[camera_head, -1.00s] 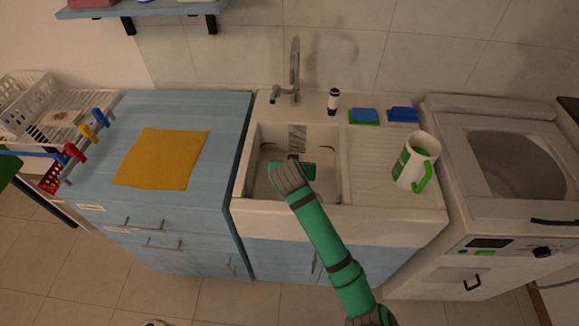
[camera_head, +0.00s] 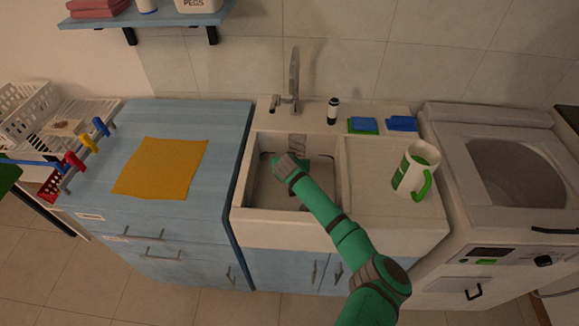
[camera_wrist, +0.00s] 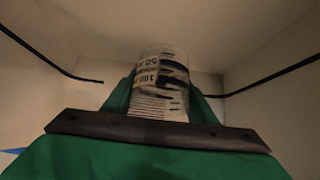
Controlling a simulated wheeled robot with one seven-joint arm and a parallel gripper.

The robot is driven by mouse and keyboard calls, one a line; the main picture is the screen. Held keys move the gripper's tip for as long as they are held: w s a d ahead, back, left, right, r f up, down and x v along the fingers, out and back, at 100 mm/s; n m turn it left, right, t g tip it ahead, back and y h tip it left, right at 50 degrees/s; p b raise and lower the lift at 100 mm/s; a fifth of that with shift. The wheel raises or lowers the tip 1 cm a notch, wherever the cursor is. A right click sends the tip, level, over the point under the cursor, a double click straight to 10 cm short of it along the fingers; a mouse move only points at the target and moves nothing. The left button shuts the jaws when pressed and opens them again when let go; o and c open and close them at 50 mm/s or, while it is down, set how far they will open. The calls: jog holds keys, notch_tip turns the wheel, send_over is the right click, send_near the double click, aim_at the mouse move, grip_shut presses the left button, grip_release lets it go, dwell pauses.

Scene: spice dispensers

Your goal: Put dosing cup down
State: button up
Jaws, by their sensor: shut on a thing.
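The dosing cup (camera_wrist: 160,78) is a clear cup with dark graduation marks and numbers. In the wrist view it sits between the two green fingers of my gripper (camera_wrist: 160,100), which is shut on it. In the head view my gripper (camera_head: 287,168) is over the basin of the white sink (camera_head: 240,215). The cup shows only vaguely there, mostly hidden by my arm. Whether the cup touches the basin floor I cannot tell.
A faucet (camera_head: 293,85) stands behind the basin. A green-and-white jug (camera_head: 412,172) stands on the drainboard (camera_head: 372,170). Blue and green sponges (camera_head: 363,125) lie behind it. A yellow cloth (camera_head: 160,168) lies on the blue counter (camera_head: 222,130). The basin walls surround my gripper.

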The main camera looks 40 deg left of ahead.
jog(key=shift+f, duration=1.5)
jog(key=shift+f, duration=0.25)
jog(key=o, duration=1.2)
jog(key=shift+r, duration=0.1)
jog(key=shift+r, duration=0.2)
jog(key=v, duration=0.7)
jog(key=shift+s+d+r, duration=0.1)
jog(key=shift+s+d, duration=0.05)
jog(key=shift+s, duration=0.05)
